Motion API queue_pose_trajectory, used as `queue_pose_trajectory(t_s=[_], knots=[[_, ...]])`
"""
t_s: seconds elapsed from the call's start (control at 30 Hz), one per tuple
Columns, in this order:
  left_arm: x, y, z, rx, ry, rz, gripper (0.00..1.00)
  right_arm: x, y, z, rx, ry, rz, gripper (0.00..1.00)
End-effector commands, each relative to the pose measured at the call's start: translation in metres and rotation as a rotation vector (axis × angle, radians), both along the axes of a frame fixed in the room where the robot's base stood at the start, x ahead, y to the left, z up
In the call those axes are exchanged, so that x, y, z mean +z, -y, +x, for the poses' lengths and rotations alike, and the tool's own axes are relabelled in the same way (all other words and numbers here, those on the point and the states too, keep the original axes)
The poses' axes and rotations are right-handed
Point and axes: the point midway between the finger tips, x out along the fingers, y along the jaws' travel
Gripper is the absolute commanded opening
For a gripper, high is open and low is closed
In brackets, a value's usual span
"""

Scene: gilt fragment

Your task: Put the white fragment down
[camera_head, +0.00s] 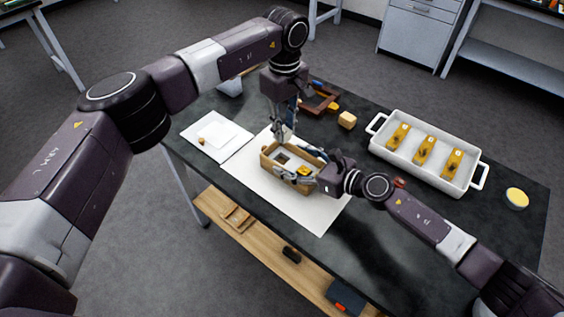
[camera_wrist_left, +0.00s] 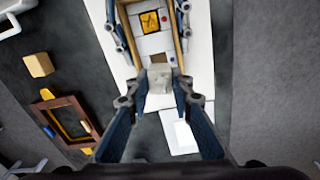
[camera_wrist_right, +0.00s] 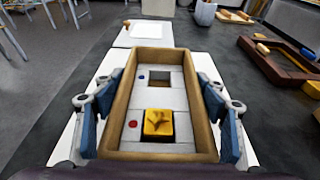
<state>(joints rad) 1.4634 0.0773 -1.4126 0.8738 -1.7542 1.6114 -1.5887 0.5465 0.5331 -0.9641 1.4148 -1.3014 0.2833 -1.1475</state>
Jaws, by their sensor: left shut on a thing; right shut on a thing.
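The white fragment (camera_wrist_left: 159,80) is a small pale block between the fingertips of my left gripper (camera_wrist_left: 160,98), which is shut on it. In the head view my left gripper (camera_head: 283,136) points down at the far end of an open wooden box (camera_head: 283,180). The fragment is hard to make out there. The box also shows in the right wrist view (camera_wrist_right: 121,100). It holds white pieces with a blue dot and a red dot, a square dark gap (camera_wrist_right: 159,77) and a gold square (camera_wrist_right: 158,123). My right gripper (camera_wrist_right: 163,115) is shut on the box's sides.
The box stands on a white sheet (camera_head: 325,212) on the dark table. A white pad (camera_head: 215,133) lies at the left. A dark wooden frame (camera_head: 318,103) and a wooden block (camera_head: 347,120) are behind. A white tray (camera_head: 437,181) with three gold pieces stands right, beside a yellow-topped dish (camera_head: 516,198).

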Motion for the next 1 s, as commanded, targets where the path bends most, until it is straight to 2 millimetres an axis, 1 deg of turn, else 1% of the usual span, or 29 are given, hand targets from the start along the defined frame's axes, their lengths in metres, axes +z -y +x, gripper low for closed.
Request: queue_pose_trajectory(t_s=[0.03, 0.13, 0.23, 0.4, 0.5, 0.67, 0.87, 1.0], knots=[[0.001, -0.002, 0.004, 0.061, -0.003, 0.0, 0.0, 0.0, 0.0, 0.0, -0.001, 0.0, 0.0, 0.38], [-0.001, -0.004, 0.007, 0.143, -0.007, -0.001, 0.0, 0.0, 0.0, 0.0, -0.001, 0.0, 0.0, 0.38], [-0.014, -0.005, 0.008, 0.175, -0.011, -0.002, 0.0, 0.0, 0.0, 0.0, -0.001, 0.0, 0.0, 0.38], [-0.046, -0.005, 0.008, 0.177, -0.011, -0.001, 0.0, 0.0, 0.0, 0.0, -0.001, 0.0, 0.0, 0.38], [-0.058, -0.006, 0.009, 0.177, -0.008, -0.001, 0.0, 0.0, 0.0, 0.0, -0.001, 0.0, 0.0, 0.38], [-0.069, -0.006, 0.009, 0.176, -0.008, -0.001, 0.0, 0.0, 0.0, 0.0, -0.001, 0.0, 0.0, 0.38], [-0.097, -0.005, 0.008, 0.175, -0.009, -0.002, 0.0, 0.0, 0.0, 0.0, 0.0, 0.0, 0.0, 0.38], [-0.099, -0.006, 0.009, 0.174, -0.007, -0.001, 0.0, 0.0, 0.0, 0.0, 0.0, 0.0, 0.0, 0.38]])
